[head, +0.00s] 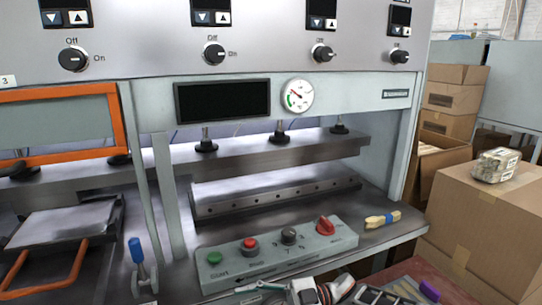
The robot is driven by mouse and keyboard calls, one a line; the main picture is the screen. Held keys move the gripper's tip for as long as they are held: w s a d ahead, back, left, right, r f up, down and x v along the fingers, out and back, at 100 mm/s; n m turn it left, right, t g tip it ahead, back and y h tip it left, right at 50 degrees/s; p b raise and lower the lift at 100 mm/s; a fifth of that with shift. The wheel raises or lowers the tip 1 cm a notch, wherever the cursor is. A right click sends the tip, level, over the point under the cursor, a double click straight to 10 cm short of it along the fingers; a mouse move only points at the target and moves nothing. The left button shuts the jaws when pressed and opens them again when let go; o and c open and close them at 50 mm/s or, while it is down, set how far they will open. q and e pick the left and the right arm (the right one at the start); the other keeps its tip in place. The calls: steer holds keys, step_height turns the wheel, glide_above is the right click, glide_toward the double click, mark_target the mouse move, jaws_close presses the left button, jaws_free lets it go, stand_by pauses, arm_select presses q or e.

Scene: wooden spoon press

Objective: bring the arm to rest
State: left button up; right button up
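Neither of my grippers can be made out in the head view, and no arm of mine is clearly seen. The press (275,160) fills the middle, with its upper bar (290,150) raised above the lower bar (280,197) and an open gap between them. A grey control box (275,256) stands in front of it, with a green button (214,258), a red button (249,244), a black knob and a red switch (325,226). I see no wooden spoon.
A small brush with a yellow and blue handle (382,219) lies at the press table's right end. A blue-handled lever (137,252) stands at the left. Cluttered items (370,295) crowd the bottom edge, partly cut off. Cardboard boxes (480,225) are stacked at the right.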

steer(key=s+a+f+m+t+y, duration=0.35)
steer(key=a+m+t, duration=0.35)
steer(key=t, duration=0.5)
steer(key=s+d+f+m+t+h, duration=0.3)
steer(key=d+f+m+t+h, duration=0.5)
steer(key=d+f+m+h, duration=0.6)
steer(key=s+d+f+g+h, duration=0.1)
steer(key=s+d+f, duration=0.1)
steer(key=s+d, duration=0.2)
steer(key=s+d+f+m+g+h, duration=0.1)
steer(key=s+d+f+h, duration=0.1)
steer(key=d, duration=0.6)
steer(key=s+d+f+g+h+b, duration=0.1)
steer(key=s+d+f+h, duration=0.1)
steer(key=s+d+f, duration=0.2)
steer(key=shift+s+d+f+g, duration=0.25)
steer(key=shift+s+d+g, duration=0.15)
steer(key=shift+s+d, duration=0.65)
